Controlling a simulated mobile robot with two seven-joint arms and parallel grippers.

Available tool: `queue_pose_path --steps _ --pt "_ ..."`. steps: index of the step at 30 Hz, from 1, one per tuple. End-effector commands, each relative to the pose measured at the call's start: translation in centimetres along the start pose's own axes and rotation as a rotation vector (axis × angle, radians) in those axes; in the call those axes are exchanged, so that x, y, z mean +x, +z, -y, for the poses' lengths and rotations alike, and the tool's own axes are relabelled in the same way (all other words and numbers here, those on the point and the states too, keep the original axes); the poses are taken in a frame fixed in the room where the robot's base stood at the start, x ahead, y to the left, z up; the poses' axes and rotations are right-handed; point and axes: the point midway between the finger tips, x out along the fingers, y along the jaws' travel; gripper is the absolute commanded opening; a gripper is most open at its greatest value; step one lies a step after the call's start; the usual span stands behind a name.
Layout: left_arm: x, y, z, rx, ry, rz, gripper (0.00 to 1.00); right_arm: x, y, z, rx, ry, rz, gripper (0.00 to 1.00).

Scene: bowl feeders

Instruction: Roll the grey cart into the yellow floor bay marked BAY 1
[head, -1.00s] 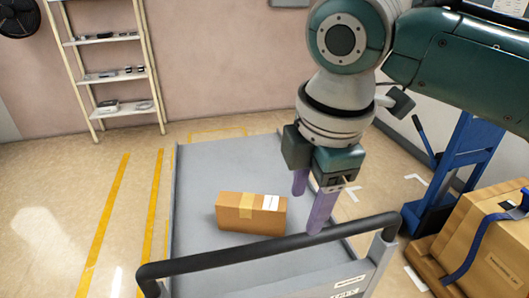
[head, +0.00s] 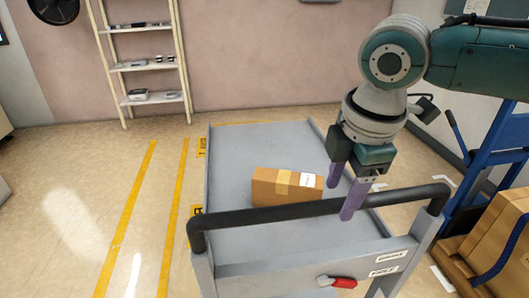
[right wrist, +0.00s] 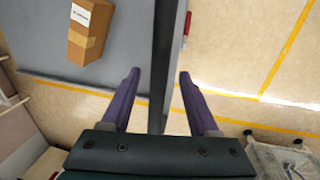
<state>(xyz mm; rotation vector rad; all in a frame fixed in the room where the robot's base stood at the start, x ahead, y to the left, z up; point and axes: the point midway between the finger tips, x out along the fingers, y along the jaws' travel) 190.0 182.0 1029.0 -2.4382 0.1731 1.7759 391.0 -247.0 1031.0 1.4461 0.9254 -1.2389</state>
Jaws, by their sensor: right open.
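The grey cart (head: 235,235) stands in the lower middle of the head view, with a taped cardboard box (head: 287,186) on its deck. Its dark handle bar (head: 265,214) runs across the near end; it also shows in the right wrist view (right wrist: 163,60). My right gripper (head: 344,188) is open at the bar, right of its middle. In the right wrist view the bar passes between the purple fingers (right wrist: 157,98), with a gap on each side. Yellow floor lines (head: 174,215) run left of the cart; yellow floor labels (head: 201,147) are partly hidden by it.
A blue hand truck (head: 500,150) with a large carton (head: 500,240) stands close on the right. A shelf rack (head: 145,65) stands at the back wall. Floor at the left is clear.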

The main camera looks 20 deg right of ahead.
Motion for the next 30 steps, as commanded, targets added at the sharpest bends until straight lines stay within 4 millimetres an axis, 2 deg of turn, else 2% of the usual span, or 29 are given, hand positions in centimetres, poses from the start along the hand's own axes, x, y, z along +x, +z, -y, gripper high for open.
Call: queue_pose_path --steps 1,5,14,30 --pt "0.2 0.0 -0.1 -0.001 0.001 -0.001 0.5 0.8 -0.1 0.1 0.001 -0.002 -0.001 0.61" --pt "0.3 0.1 -0.1 -0.002 0.002 -0.001 0.5 1.9 0.0 0.0 0.0 -0.001 0.0 0.61" --pt "0.3 0.0 0.0 -0.001 0.001 -0.001 0.5 2.1 0.0 0.0 -0.001 0.001 0.0 0.61" --pt "0.3 0.1 0.2 0.009 -0.007 -0.001 0.5 2.1 0.0 0.0 -0.001 0.0 0.0 0.01"
